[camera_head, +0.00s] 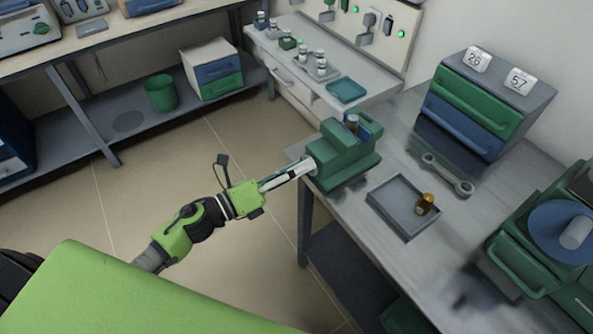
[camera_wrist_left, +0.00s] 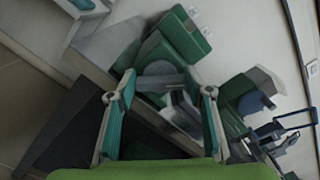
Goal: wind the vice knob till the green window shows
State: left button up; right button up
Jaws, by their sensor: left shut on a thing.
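The green vice (camera_head: 345,155) stands at the left edge of the grey bench, with a small brown bottle and a blue part at its top. My left gripper (camera_head: 309,166) reaches it from the left and is shut on the vice knob, at the vice's near-left end. The fingers largely hide the knob in the head view. In the left wrist view, the two fingers of my left gripper (camera_wrist_left: 165,92) stand on either side of the grey knob (camera_wrist_left: 158,84), with the green vice (camera_wrist_left: 180,38) behind. I cannot make out a green window. My right gripper is not in view.
A grey tray (camera_head: 392,222) with an amber bottle (camera_head: 425,203) lies right of the vice. A wrench (camera_head: 447,175) and a drawer cabinet (camera_head: 480,105) are behind. A green machine (camera_head: 540,250) stands at the right. Open floor lies left of the bench.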

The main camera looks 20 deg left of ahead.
pick_arm(q)
jog(key=shift+m, duration=0.4)
jog(key=shift+f, duration=0.1)
jog(key=o, duration=1.1)
jog(key=shift+s, duration=0.15)
jog(key=v, duration=1.2)
